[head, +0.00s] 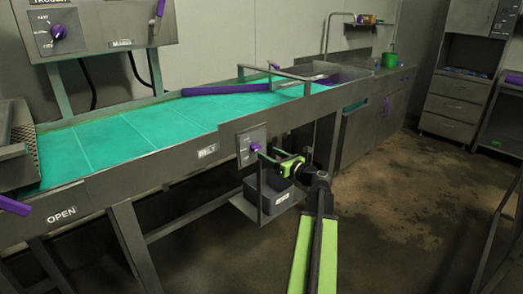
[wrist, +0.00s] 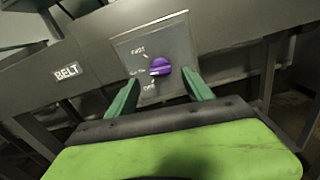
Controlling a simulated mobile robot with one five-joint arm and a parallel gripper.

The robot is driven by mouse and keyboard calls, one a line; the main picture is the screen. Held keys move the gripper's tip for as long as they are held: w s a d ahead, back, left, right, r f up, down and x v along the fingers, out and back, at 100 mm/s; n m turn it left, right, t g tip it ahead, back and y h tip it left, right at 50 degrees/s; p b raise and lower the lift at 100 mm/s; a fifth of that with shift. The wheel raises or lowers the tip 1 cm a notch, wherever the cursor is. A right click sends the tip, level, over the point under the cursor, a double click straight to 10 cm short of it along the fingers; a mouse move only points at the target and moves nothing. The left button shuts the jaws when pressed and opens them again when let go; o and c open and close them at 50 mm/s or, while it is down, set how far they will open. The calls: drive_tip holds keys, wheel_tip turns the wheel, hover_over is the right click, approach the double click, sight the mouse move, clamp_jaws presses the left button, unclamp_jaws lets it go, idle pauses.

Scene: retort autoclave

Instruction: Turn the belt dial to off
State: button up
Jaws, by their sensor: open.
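The belt dial (wrist: 161,65) is a purple knob on a grey plate (wrist: 178,38) marked FAST, a middle label that is hard to read, and OFF at the bottom. Its white mark points left, toward the middle label. A BELT sign (wrist: 67,72) is left of the plate. In the head view the dial (head: 255,147) is on the conveyor's front side. My gripper (wrist: 160,75) is open, with one green finger on each side of the dial. I cannot tell whether the fingers touch it. In the head view my gripper (head: 263,153) reaches the plate from the right.
The teal conveyor belt (head: 140,133) runs above the dial. A dark bin (head: 268,194) hangs on a shelf below my gripper. A similar purple dial (head: 59,33) is on the upper left panel. The floor (head: 400,190) to the right is clear.

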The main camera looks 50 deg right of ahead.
sight(259, 148)
drive_tip(key=w, duration=0.6)
drive_tip(key=shift+d, duration=0.2)
